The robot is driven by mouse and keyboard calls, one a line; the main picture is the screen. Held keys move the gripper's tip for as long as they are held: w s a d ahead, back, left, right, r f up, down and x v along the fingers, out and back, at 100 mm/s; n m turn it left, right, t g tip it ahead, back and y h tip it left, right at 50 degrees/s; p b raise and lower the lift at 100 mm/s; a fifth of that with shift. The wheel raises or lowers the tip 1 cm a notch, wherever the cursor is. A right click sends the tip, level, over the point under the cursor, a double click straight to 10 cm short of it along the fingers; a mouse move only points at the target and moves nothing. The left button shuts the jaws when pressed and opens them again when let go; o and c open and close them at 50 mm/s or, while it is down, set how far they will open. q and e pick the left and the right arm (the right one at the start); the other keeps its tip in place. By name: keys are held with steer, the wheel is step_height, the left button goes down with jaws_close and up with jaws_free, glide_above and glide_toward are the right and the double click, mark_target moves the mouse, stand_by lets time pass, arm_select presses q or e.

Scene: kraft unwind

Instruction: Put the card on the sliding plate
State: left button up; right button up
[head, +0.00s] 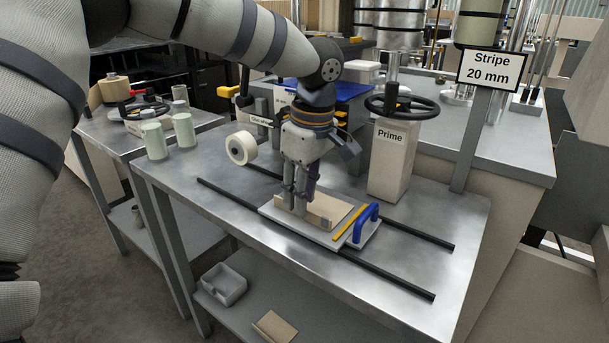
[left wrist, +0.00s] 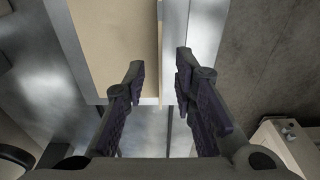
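The sliding plate (head: 270,209) is a pale flat plate with a blue handle (head: 367,222) and a yellow strip on its right. It lies across two dark rails on the metal table. A tan kraft card (head: 324,208) is on the plate; its broad face also shows at left in the left wrist view (left wrist: 115,40). A thin tan edge (left wrist: 160,45) appears upright beside that face; I cannot tell whether it is a separate piece. My left gripper (head: 300,195) points down over the plate's near edge, fingers apart, with this edge between or just beyond them (left wrist: 161,80). My right gripper is not in view.
A beige "Prime" post (head: 393,160) with a black handwheel stands behind the plate. A white tape roll (head: 241,148) is at left. Pale green cylinders stand on the left table. A grey bin (head: 223,284) and a tan piece (head: 275,327) lie on the lower shelf.

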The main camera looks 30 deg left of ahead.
arm_select(q)
step_height(320, 180, up, 10)
steer(key=d, duration=0.1)
steer(key=shift+d+r, duration=0.15)
steer(key=shift+r, duration=0.05)
